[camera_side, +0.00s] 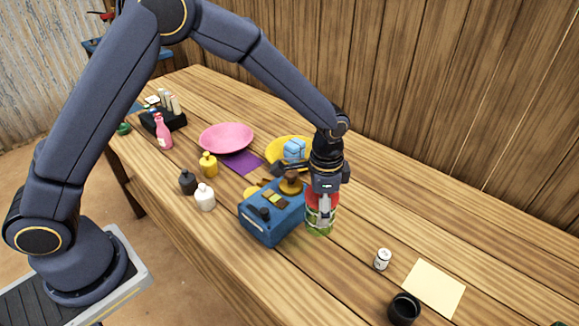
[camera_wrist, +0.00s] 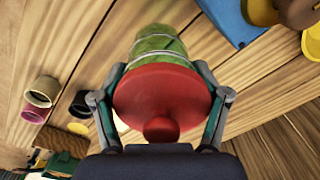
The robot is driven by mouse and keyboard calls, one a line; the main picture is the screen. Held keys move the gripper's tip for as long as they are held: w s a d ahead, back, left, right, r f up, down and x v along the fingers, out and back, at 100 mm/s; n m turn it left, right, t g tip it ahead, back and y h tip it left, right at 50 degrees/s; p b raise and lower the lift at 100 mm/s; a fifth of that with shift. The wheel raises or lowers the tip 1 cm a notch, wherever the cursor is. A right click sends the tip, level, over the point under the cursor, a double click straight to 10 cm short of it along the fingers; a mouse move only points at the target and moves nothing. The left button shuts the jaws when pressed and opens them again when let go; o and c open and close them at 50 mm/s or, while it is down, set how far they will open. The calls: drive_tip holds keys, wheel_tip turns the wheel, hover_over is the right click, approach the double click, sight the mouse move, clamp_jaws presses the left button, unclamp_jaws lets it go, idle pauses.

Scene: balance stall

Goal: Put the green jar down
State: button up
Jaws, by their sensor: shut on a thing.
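The green jar (camera_side: 320,222) has a red lid with a knob. It is beside the right end of the blue scale body in the side view, near the wooden table top. In the wrist view the jar's red lid (camera_wrist: 160,97) faces the camera, with its green body (camera_wrist: 158,48) beyond it. My gripper (camera_side: 321,213) points down and is shut on the jar, with one finger on each side in the wrist view (camera_wrist: 161,112). I cannot tell if the jar's base touches the table.
The blue scale (camera_side: 262,226) stands close left of the jar, with a pink pan (camera_side: 226,137) and a yellow pan (camera_side: 276,147) behind. A small white jar (camera_side: 383,259), a cream sheet (camera_side: 434,288) and a black cup (camera_side: 404,308) lie to the right. Bare table lies between.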

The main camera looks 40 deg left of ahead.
drive_tip(key=w+f, duration=0.1)
drive_tip(key=f, duration=0.1)
drive_tip(key=w+d+f, duration=0.1)
drive_tip(key=w+f, duration=0.1)
drive_tip(key=shift+w+f, duration=0.25)
drive_tip(key=shift+c, duration=1)
wheel_tip(320, 180, down, 3)
drive_tip(key=shift+r, duration=0.1)
drive_tip(key=o, duration=1.6)
drive_tip(key=shift+o, duration=0.2)
